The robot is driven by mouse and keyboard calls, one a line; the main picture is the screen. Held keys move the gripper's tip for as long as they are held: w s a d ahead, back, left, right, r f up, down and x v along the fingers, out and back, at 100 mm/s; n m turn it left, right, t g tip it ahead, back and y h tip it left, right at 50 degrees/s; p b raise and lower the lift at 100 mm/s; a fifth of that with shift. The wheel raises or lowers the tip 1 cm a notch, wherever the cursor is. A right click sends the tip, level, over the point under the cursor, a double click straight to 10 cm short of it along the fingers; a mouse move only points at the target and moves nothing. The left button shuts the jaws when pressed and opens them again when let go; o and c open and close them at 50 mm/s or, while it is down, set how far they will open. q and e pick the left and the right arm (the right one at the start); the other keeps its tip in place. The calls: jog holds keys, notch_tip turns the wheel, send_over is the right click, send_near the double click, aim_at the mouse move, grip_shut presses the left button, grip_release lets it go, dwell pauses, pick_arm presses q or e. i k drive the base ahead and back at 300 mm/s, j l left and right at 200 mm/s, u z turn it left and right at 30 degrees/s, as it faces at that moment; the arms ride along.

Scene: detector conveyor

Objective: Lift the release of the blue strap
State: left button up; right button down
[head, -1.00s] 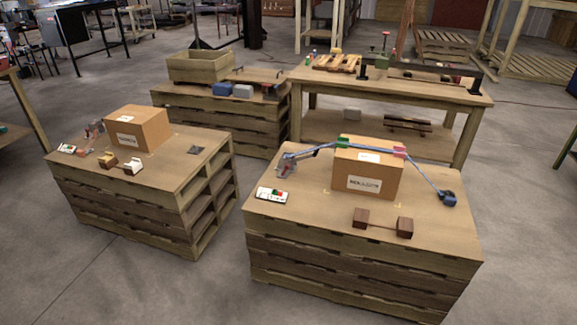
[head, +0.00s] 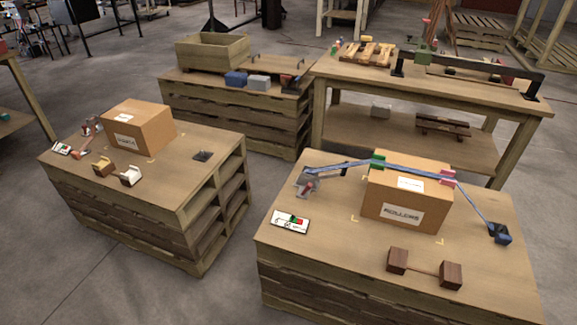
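The blue strap (head: 416,171) runs over the top of a cardboard box (head: 374,206) with a label on the right pallet table. A green corner piece (head: 378,162) and a pink corner piece (head: 448,178) sit under it at the box's top edges. At its left end the strap meets a grey metal buckle with a red part (head: 308,185), which looks like a ratchet. Its right end goes down to a dark blue block (head: 499,233) on the tabletop. Whether the release is raised is too small to tell. Neither of my grippers is in view.
Another pallet table (head: 190,186) at left holds a second box (head: 138,125). A workbench (head: 450,91) stands behind. Grey floor separates the two pallet tables.

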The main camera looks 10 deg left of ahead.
aim_at(309, 185)
jog(key=i+u, duration=0.35)
jog(key=i, duration=0.55)
